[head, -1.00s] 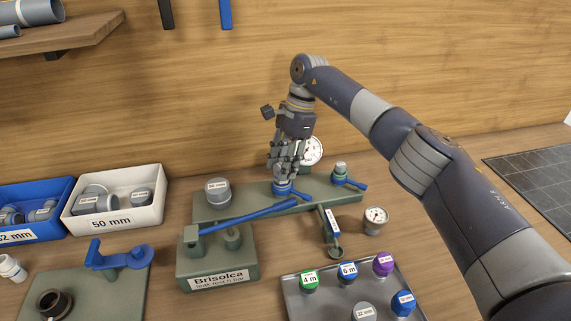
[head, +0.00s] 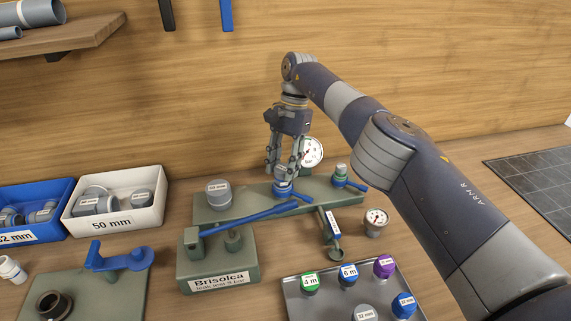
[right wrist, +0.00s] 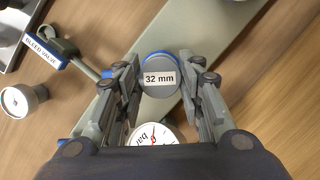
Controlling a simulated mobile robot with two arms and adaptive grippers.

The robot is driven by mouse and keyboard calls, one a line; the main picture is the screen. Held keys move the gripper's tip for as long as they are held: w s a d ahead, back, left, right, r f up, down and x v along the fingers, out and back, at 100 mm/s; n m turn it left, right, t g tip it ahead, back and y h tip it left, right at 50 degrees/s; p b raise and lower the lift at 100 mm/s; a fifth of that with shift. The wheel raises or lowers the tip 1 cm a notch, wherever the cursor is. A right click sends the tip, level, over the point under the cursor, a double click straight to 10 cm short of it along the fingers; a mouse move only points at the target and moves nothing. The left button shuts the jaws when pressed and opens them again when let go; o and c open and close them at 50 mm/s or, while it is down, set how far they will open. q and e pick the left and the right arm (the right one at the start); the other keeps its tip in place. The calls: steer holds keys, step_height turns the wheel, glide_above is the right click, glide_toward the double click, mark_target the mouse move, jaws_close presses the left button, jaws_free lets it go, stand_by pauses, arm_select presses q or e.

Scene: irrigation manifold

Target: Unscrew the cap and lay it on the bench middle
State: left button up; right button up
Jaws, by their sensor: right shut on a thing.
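The grey cap, labelled 32 mm (right wrist: 160,78), sits on a blue-ringed fitting (head: 283,190) on the green manifold plate (head: 232,204). My right gripper (head: 284,174) points down over it from above. In the right wrist view my right gripper (right wrist: 158,85) has its two fingers on either side of the cap, shut on it. The cap looks upright and still at the fitting; whether its thread is loose cannot be told. My left gripper is not in view.
A pressure gauge (head: 312,151) stands close behind the gripper. A long blue lever (head: 245,217) and the bleed valve (head: 331,232) are in front. A grey tray (head: 296,301) with several labelled caps lies at the front right. Bare bench (head: 440,195) shows at right.

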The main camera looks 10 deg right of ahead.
steer(key=shift+s+a+f+n, duration=0.15)
steer(key=shift+s+a+n, duration=0.05)
steer(key=shift+a+n, duration=0.4)
steer(key=o, duration=1.3)
steer(key=shift+a, duration=0.2)
steer(key=shift+c, duration=0.2)
steer(key=shift+w+a, duration=0.1)
steer(key=shift+a, duration=0.15)
steer(key=shift+d, duration=0.35)
steer(key=shift+o, duration=1.2)
steer(key=shift+d+r, duration=0.15)
steer(key=shift+r, duration=0.15)
